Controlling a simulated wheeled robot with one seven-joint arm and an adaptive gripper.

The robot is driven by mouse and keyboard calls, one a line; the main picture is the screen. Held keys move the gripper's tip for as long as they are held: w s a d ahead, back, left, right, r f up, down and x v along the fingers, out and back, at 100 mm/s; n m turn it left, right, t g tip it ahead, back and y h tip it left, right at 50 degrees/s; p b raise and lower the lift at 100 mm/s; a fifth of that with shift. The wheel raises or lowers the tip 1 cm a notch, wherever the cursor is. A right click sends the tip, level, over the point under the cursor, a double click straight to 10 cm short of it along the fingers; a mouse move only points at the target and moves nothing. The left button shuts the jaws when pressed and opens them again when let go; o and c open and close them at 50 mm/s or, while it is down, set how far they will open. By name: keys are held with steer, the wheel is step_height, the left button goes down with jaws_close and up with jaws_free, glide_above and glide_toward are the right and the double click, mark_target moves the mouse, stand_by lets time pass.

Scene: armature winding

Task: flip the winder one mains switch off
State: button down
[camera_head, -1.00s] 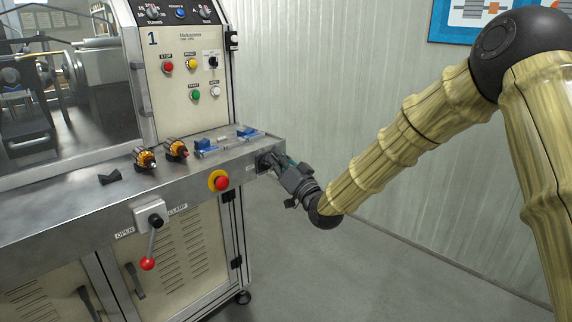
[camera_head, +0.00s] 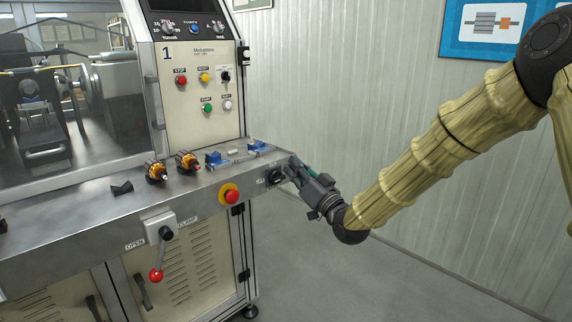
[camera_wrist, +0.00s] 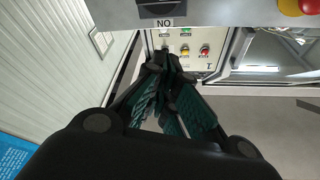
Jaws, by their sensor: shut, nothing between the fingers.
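The mains switch (camera_head: 275,177) is a black knob on the front face of the bench at its right end, partly hidden by my gripper. In the wrist view a black switch part (camera_wrist: 160,9) shows at the top edge, cut off, with a white label that appears upside down and reads as ON. My gripper (camera_head: 292,165) is shut and empty, its tips close to the switch in the head view. In the wrist view the fingertips (camera_wrist: 171,62) are together below the switch panel; I cannot tell whether they touch it.
A red emergency button (camera_head: 231,196) on a yellow ring sits left of the switch. A clamp lever (camera_head: 157,258) with a red ball hangs further left. Two armatures (camera_head: 187,162) and blue fixtures (camera_head: 217,158) stand on the bench top. Floor right of the bench is clear.

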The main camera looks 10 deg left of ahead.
steer(key=v, duration=0.6)
steer(key=shift+w+d, duration=0.2)
